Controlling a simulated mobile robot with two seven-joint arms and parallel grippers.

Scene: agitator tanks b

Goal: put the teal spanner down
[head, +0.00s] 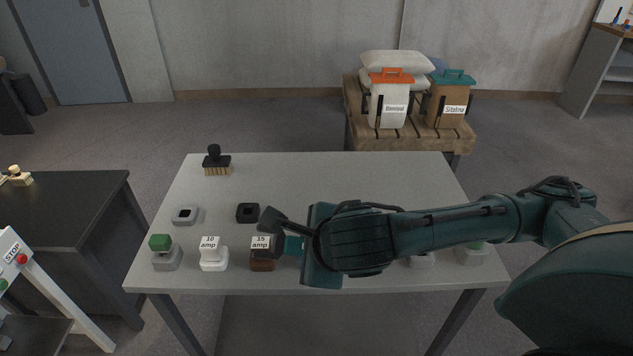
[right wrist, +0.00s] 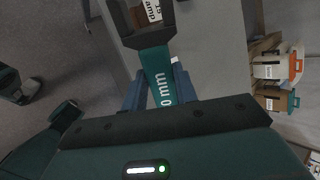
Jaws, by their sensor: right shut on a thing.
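The teal spanner (head: 293,246) shows only in part in the head view, with its dark open-ended head (head: 272,219) pointing left over the table near the 15 amp block. In the right wrist view the teal handle (right wrist: 158,75) bears white lettering ending in "0 mm". My right gripper (right wrist: 160,90) is shut on this handle, with a blue finger on each side. The spanner's head appears above the table, but the height is hard to judge. In the head view my right wrist hides the fingers. My left gripper is in neither view.
The grey table (head: 330,180) is clear across its back middle and right. A brush (head: 216,161), a grey socket (head: 185,215), a black socket (head: 247,212), a green-topped block (head: 165,253), a 10 amp block (head: 213,254) and a 15 amp block (head: 262,262) stand on the left half.

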